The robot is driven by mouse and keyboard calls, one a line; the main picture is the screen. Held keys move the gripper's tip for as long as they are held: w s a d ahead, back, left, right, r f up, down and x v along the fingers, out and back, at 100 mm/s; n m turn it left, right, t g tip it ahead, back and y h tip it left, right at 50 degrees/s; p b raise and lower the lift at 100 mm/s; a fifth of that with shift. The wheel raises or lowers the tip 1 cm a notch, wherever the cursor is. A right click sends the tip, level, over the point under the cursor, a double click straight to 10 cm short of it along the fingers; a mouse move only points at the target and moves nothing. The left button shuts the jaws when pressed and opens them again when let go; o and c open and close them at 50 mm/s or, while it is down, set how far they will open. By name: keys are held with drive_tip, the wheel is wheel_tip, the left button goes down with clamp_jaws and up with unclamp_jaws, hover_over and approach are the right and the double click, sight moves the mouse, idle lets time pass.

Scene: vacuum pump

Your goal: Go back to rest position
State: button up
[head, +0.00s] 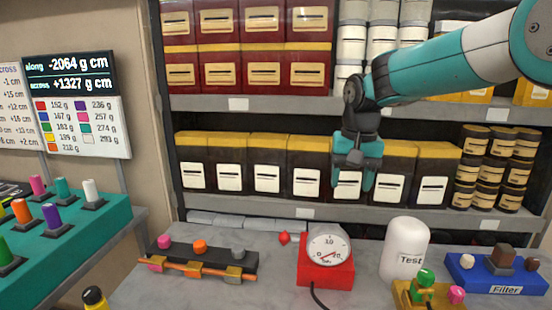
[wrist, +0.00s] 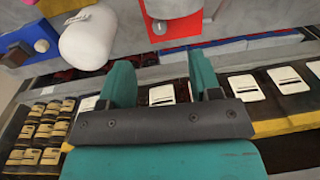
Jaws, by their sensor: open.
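My gripper (head: 361,172) hangs at the end of my teal and white arm in the head view, in front of the lower shelf of black boxes with yellow lids and above the grey bench. In the wrist view its two teal fingers (wrist: 160,88) stand apart with nothing between them. The red gauge (head: 328,255) with a white dial stands on the bench below the gripper, and its red base shows at the top of the wrist view (wrist: 190,22). The white Test vessel (head: 405,248) stands to its right, also seen in the wrist view (wrist: 90,38).
A black rack with coloured knobs (head: 205,255) lies on the bench at left. A blue Filter block (head: 497,274) and a yellow block with a green knob (head: 422,292) stand at right. A teal stand with coloured pegs (head: 60,230) is at far left. Shelves (head: 300,212) close off the back.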

drive_tip(key=s+a+n+y, duration=0.1)
drive_tip(key=s+n, duration=0.2)
drive_tip(key=s, duration=0.7)
drive_tip(key=s+a+f+n+y, duration=0.1)
drive_tip(key=s+n, duration=0.2)
drive_tip(key=s, duration=0.7)
drive_tip(key=s+a+n+y, duration=0.1)
drive_tip(key=s+n, duration=0.2)
drive_tip(key=s, duration=0.8)
drive_tip(key=shift+a+f+y, duration=0.2)
drive_tip(key=shift+y, duration=0.1)
drive_tip(key=shift+s, duration=0.1)
